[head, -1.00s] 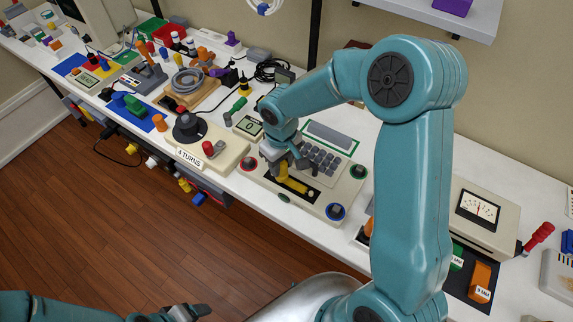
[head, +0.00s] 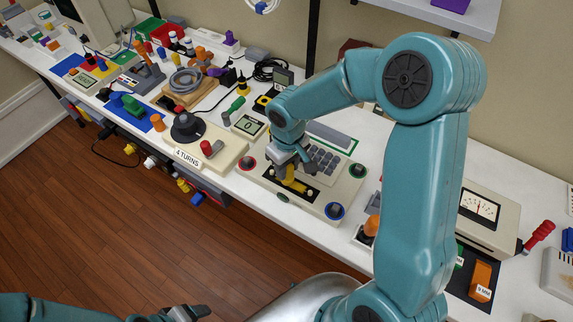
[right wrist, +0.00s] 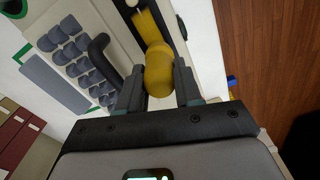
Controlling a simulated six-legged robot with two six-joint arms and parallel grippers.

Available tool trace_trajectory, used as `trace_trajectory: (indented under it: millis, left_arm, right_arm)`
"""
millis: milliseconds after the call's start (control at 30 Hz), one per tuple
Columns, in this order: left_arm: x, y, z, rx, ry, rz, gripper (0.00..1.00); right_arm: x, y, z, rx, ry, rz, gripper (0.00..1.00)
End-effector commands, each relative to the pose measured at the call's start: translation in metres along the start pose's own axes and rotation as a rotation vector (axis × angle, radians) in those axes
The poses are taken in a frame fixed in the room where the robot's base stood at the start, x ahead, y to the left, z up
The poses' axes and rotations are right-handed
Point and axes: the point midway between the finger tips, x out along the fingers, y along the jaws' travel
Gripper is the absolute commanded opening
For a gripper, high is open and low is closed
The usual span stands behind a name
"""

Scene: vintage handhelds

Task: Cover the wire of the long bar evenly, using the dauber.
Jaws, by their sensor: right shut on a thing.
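My right gripper (head: 287,172) is over the front of a beige keypad console (head: 335,197). It is shut on a yellow rounded-handled tool, seemingly the dauber (right wrist: 158,70), which also shows in the head view (head: 290,181). The dauber points down into the console's black slot (head: 304,194); whether its tip touches anything is hidden. A long grey bar (head: 332,136) lies behind the grey keys, within a green outline, and also shows in the right wrist view (right wrist: 55,84). I cannot make out the wire. My left gripper (head: 188,313) is low at the bottom edge, away from the table.
A "4 turns" crank box (head: 225,160) stands left. An orange knob (head: 371,226) and a meter box (head: 480,212) stand right. Cables and small parts crowd the table's left.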

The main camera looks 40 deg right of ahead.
Motion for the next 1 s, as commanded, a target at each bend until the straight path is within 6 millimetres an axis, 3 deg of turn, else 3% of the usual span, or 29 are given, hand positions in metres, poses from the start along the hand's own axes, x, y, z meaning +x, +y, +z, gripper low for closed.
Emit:
trace_trajectory:
  millis: [367,633,1000]
  left_arm:
    - [-0.001,0.0,0.0,0.0,0.0,0.0,0.71]
    - [0.0,0.0,0.0,0.0,0.0,0.0,0.71]
    - [0.007,-0.002,0.0,0.0,0.0,0.0,0.71]
  right_arm:
    - [0.001,-0.006,-0.022,0.0,0.001,0.0,0.0]
    - [0.002,-0.005,-0.02,0.001,0.001,0.0,0.0]
    - [0.003,-0.001,-0.002,0.0,0.0,0.0,0.0]
